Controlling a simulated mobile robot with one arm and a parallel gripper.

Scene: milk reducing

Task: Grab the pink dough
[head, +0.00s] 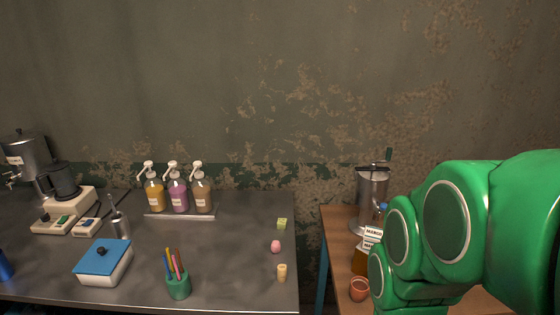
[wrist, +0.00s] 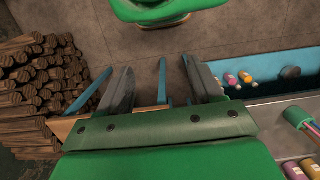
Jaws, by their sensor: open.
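The pink dough (head: 276,246) is a small rounded lump near the right end of the dark metal table in the head view. A green cube (head: 282,223) lies behind it and a pale yellow cylinder (head: 282,272) in front, both apart from it. My gripper (wrist: 163,76) shows in the wrist view, its two grey fingers spread and nothing between them. It points down toward the floor, away from the dough. A small pink item (wrist: 231,80) shows right of the fingers there; I cannot tell whether it is the dough. The head view does not show the fingers.
A green pen cup (head: 178,286), a blue-lidded box (head: 103,262) and three pump bottles (head: 178,193) stand left of the dough. A wooden table (head: 338,232) with a metal urn (head: 371,199) is to the right, past a gap. A wood pile (wrist: 35,85) is in the wrist view.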

